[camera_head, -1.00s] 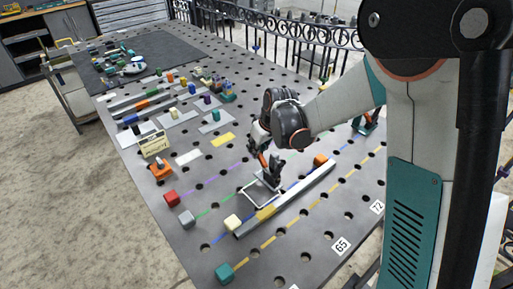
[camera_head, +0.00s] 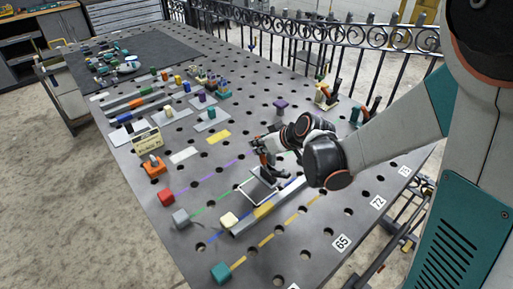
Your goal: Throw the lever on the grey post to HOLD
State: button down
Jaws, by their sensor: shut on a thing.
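My gripper (camera_head: 264,162) is near the middle of the table, just behind a white square outline (camera_head: 243,191). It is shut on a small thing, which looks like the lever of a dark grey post. The fingers and arm cover much of it, so its setting and any HOLD mark cannot be read. Another lever device, with an orange base (camera_head: 154,168), stands at the left edge.
A long rail (camera_head: 245,224) lies in front of my gripper, with a cream block (camera_head: 229,219) at its left end. Red (camera_head: 165,195), grey (camera_head: 181,218) and teal (camera_head: 221,272) blocks line the near left edge. A scroll railing (camera_head: 300,45) runs behind the table.

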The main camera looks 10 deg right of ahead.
jog(key=shift+s+d+r+t+y+b, duration=0.1)
jog(key=shift+s+d+t+y+b, duration=0.25)
jog(key=shift+s+t+b, duration=0.25)
jog(key=shift+s+d+r+t+y+b, duration=0.1)
jog(key=shift+s+d+t+y+b, duration=0.25)
jog(key=shift+b, duration=0.35)
jog(key=shift+a, duration=0.1)
jog(key=c, duration=1.6)
grip_release()
jog(key=shift+o, duration=0.2)
jog(key=shift+v, duration=3.75)
